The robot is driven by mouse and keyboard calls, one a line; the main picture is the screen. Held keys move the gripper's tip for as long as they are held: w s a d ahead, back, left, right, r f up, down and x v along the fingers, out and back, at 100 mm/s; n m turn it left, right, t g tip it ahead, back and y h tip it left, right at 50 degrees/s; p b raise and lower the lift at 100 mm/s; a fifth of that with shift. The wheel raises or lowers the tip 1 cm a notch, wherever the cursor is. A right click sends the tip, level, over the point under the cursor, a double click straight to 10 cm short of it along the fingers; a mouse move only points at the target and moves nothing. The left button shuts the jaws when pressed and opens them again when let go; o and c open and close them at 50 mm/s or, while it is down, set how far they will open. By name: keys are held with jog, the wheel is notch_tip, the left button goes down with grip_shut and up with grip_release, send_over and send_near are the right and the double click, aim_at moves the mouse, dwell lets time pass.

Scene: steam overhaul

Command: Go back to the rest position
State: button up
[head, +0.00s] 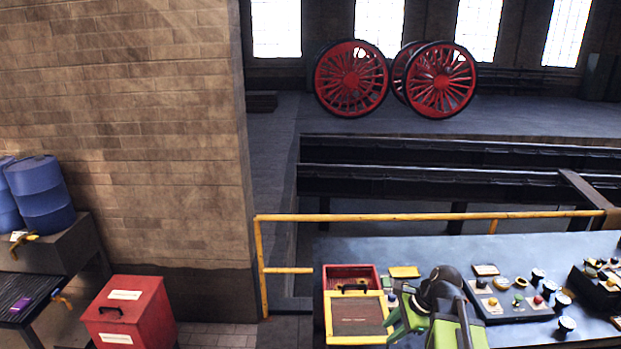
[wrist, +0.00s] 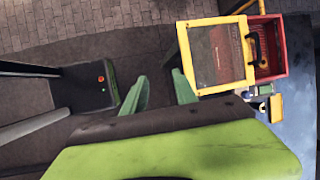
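My gripper (head: 398,318) has green fingers and hangs over the left part of the blue-grey bench top (head: 453,255), just right of a yellow-framed box (head: 357,317). In the wrist view my gripper (wrist: 160,90) has its two green fingers spread apart with nothing between them. The yellow-framed box, joined to a red tray (wrist: 271,52), shows to the right of the fingers there. A part of my arm covers some of the bench in the head view.
A control panel (head: 510,301) with knobs lies right of my arm. A yellow railing (head: 400,217) runs behind the bench. A red box (head: 130,312) and blue drums (head: 42,192) stand at left. Red wheels (head: 352,78) stand far back. Paved floor lies left of the bench.

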jog(key=s+a+f+n+g+h+b, duration=0.1)
jog(key=s+a+f+n+h+b, duration=0.1)
jog(key=f+n+b, duration=0.6)
jog(key=s+a+f+n+g+h+b, duration=0.1)
jog(key=s+a+f+n+h+b, duration=0.1)
jog(key=f+n+b, duration=0.7)
jog(key=shift+s+a+f+h+b, duration=0.3)
jog(key=shift+a+f+b, duration=0.55)
jog(key=shift+f, duration=1.5)
jog(key=shift+w, duration=0.1)
